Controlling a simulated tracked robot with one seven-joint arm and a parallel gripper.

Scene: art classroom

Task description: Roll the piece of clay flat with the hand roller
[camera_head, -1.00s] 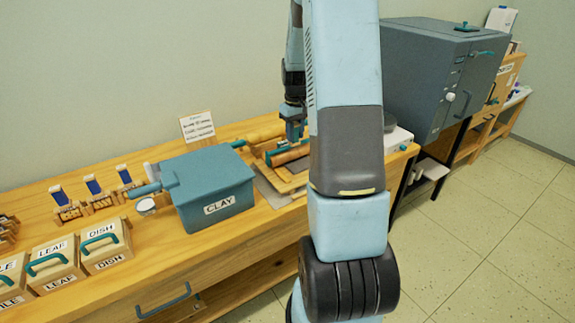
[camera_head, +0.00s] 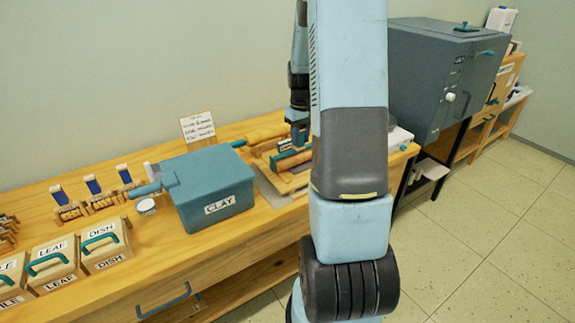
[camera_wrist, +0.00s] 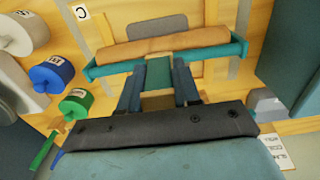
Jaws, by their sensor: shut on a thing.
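The hand roller has a wooden cylinder (camera_wrist: 165,47) in a teal frame. My gripper (camera_wrist: 158,75) is shut on its teal handle. In the head view the roller (camera_head: 293,160) lies level over the wooden board, with my gripper (camera_head: 298,134) above it, partly behind my arm. A grey, rounded, flat-looking piece, likely the clay (camera_wrist: 157,26), shows just beyond the roller in the wrist view, on the board (camera_wrist: 195,22). The roller covers its near edge. Whether the roller touches the clay cannot be told.
The teal clay bin (camera_head: 212,190) stands left of the board, with a sign (camera_head: 197,127) behind. A wooden rolling pin (camera_head: 262,133) lies at the back. Blue (camera_wrist: 52,74) and green (camera_wrist: 76,104) labelled containers stand to one side. A grey kiln (camera_head: 440,75) is at right.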

